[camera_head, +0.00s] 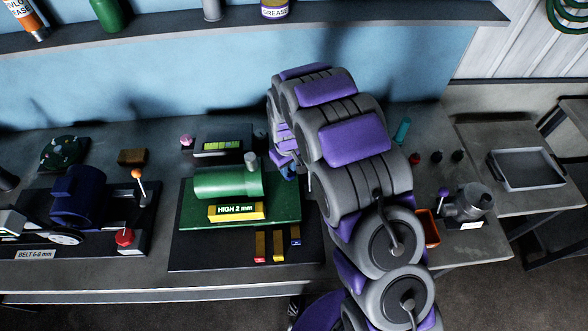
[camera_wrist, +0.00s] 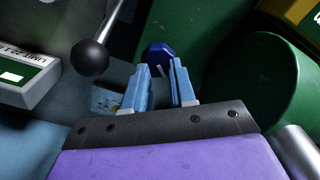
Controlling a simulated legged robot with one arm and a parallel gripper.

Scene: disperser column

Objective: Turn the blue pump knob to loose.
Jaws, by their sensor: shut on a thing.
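The blue pump knob (camera_wrist: 157,53) shows in the wrist view, just beyond and between my fingertips, against a dark green surface. My gripper (camera_wrist: 161,70) has two light blue fingers, a small gap apart, shut on the knob. Exactly where the fingers touch the knob is hard to see. The green pump (camera_head: 228,183) stands on a green base with a yellow "HIGH 2 mm" label.
In the wrist view a lever with a black ball (camera_wrist: 89,58) and a grey box (camera_wrist: 25,75) with a lit display stand left of my fingers. A large green cylinder (camera_wrist: 258,95) is close on the right. In the head view a blue motor (camera_head: 78,195) stands at the left.

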